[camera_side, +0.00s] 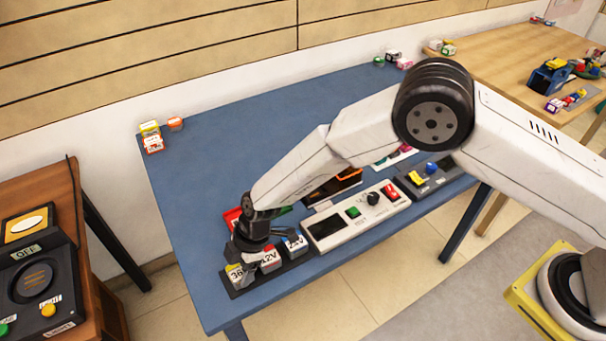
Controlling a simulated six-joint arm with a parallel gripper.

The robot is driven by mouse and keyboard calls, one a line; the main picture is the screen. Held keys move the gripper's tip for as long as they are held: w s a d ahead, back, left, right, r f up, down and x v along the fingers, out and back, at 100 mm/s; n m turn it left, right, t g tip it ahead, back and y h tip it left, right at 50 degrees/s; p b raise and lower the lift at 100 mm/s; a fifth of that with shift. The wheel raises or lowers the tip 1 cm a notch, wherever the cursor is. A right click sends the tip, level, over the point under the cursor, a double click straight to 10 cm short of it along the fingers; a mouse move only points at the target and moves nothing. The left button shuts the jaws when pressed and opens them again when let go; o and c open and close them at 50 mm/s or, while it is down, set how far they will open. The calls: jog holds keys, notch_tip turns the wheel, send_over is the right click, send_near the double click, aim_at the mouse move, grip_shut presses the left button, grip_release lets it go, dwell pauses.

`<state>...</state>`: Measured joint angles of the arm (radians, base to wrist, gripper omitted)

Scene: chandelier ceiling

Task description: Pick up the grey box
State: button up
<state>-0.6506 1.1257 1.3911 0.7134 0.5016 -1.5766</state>
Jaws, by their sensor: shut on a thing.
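My gripper (252,262) reaches down over the black tray (277,277) at the near left corner of the blue table. It is shut on a box among those in the tray, but its dark fingers and wrist hide much of the hold. I cannot tell for certain which box is between the fingers.
A white panel (329,232) with a green button and a red switch adjoins the tray. A darker panel (431,175) lies farther right. Small boxes (151,137) sit at the table's back left.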

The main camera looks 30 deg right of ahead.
jog(key=shift+r, duration=0.85)
jog(key=s+d+r, duration=0.8)
jog(key=s+r, duration=0.3)
jog(key=shift+s+d, duration=0.15)
jog(key=shift+s, duration=0.05)
jog(key=shift+w+r, duration=0.1)
jog(key=shift+w, duration=0.05)
jog(key=w+d+f, duration=0.2)
jog(key=w+d, duration=0.7)
jog(key=w, duration=0.3)
jog(key=w+d+f, duration=0.3)
jog(key=w+d, duration=0.6)
jog(key=w, duration=0.3)
jog(key=shift+w+f+m, duration=0.15)
jog(key=shift+f+m, duration=0.1)
jog(key=shift+m, duration=0.05)
jog(key=shift+f, duration=0.25)
jog(key=shift+f, duration=2.2)
